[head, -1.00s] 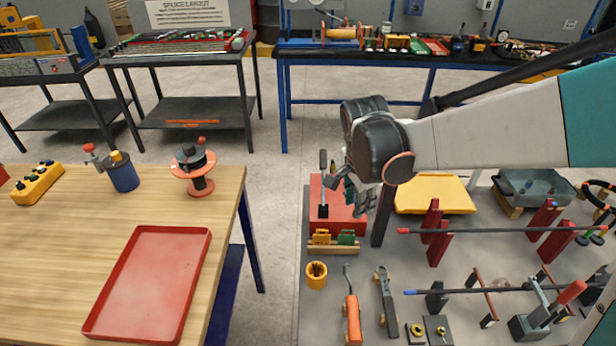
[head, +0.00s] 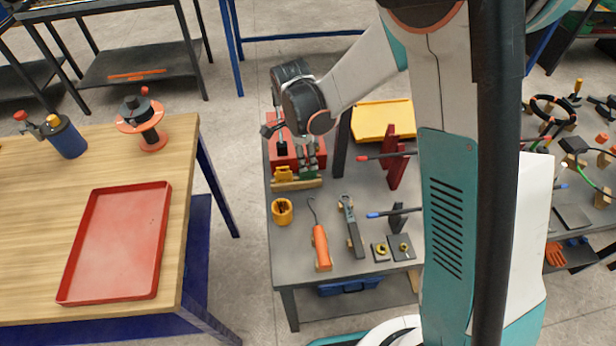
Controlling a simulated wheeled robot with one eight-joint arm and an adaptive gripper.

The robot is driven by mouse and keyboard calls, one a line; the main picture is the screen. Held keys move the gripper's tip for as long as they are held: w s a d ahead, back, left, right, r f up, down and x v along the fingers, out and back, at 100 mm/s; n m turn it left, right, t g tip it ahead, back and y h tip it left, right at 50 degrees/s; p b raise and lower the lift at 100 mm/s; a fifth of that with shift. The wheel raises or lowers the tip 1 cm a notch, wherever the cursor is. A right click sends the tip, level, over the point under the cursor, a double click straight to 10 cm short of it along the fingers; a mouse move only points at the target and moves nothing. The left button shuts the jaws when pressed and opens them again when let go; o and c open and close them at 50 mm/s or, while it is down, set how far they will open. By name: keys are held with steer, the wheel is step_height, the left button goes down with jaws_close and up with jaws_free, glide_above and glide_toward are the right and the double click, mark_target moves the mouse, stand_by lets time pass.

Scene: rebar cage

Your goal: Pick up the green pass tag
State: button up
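The green pass tag (head: 309,173) stands upright in a wooden holder (head: 297,185) on the grey table, to the right of a yellow tag (head: 283,174). My gripper (head: 308,166) points down from above, right over the green tag, with its fingertips at or just above the tag's top. A gap shows between the two fingers, and nothing is seen held between them. Whether the fingertips touch the tag cannot be told at this size.
A red box (head: 284,151) stands right behind the holder, close to my gripper. An orange cup (head: 282,211), an orange-handled hook tool (head: 321,247) and a dark wrench (head: 352,226) lie in front. A red tray (head: 116,243) is on the wooden table at left.

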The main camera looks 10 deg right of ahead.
mark_target(308, 175)
steer(key=shift+s+d+f+b, duration=0.15)
steer(key=shift+f+b, duration=1)
steer(key=shift+f, duration=1.55)
steer(key=shift+c, duration=0.6)
jaws_close()
